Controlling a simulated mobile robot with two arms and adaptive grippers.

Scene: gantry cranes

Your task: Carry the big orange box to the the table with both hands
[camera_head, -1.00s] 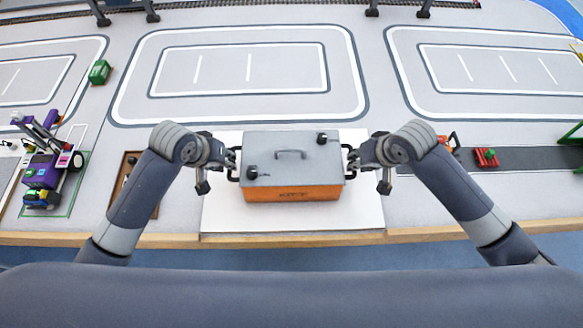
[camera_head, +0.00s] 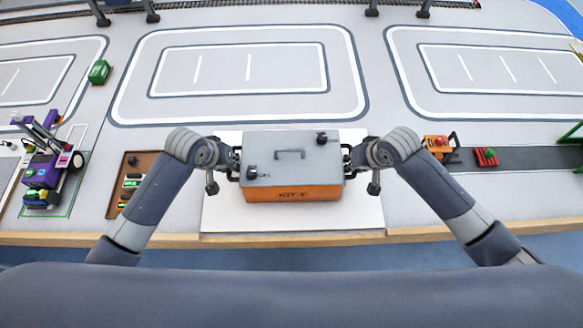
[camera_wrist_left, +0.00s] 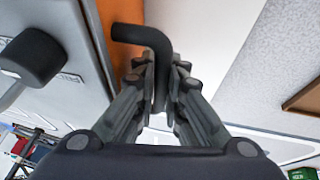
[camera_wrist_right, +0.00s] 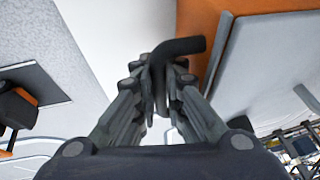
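The big orange box (camera_head: 292,193) has a grey lid (camera_head: 305,165) and black side handles. It sits on a white board (camera_head: 225,218) on the table. My left gripper (camera_head: 235,165) is at its left side; in the left wrist view the fingers (camera_wrist_left: 161,75) are closed around the black left handle (camera_wrist_left: 140,33). My right gripper (camera_head: 348,163) is at its right side; in the right wrist view the fingers (camera_wrist_right: 160,75) are closed around the black right handle (camera_wrist_right: 185,45). The box's underside is hidden.
A brown tray (camera_head: 120,172) with small items lies to the left, beyond it a purple vehicle model (camera_head: 42,172). An orange-black item (camera_head: 438,147) and a red block (camera_head: 486,156) lie to the right. The marked grey surface behind the box is clear. The table's wooden edge (camera_head: 420,235) is in front.

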